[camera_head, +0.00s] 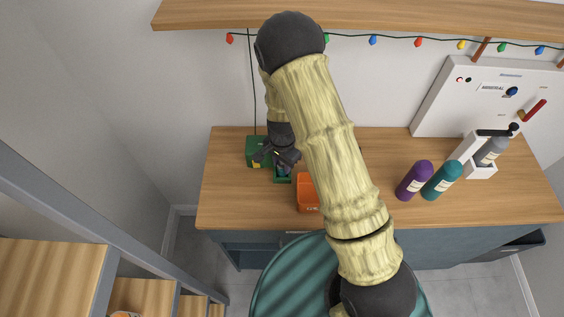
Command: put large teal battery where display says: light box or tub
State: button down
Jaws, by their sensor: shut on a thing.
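My gripper (284,163) is at the left of the bar counter, over the open compartment at the right of the green light box (257,146). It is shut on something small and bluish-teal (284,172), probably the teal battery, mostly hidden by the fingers. The held thing appears at or inside the compartment; I cannot tell how deep it sits. A wire runs up from the light box to the string of lights. An orange tub (308,207) stands in front and to the right, partly hidden by my arm. A display's wording cannot be read clearly.
Purple (414,180) and teal (441,180) bottles stand on the right of the counter (235,205). A grey bottle (491,150) stands in a white holder. A white board (459,105) leans at the back right. A shelf (380,14) hangs above. A teal ridged round seat (283,275) is in front.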

jog(key=shift+f, duration=0.6)
jog(key=c, duration=1)
grip_release()
jog(key=shift+r, duration=0.1)
jog(key=shift+w, duration=0.15)
jog(key=shift+w+r+b, duration=0.1)
jog(key=shift+r+b, duration=0.25)
jog(key=shift+r, duration=0.1)
notch_tip(320, 180, up, 16)
jog(key=b, duration=0.2)
jog(key=shift+s+r, duration=0.15)
jog(key=shift+s, duration=0.25)
jog(key=shift+d, duration=0.1)
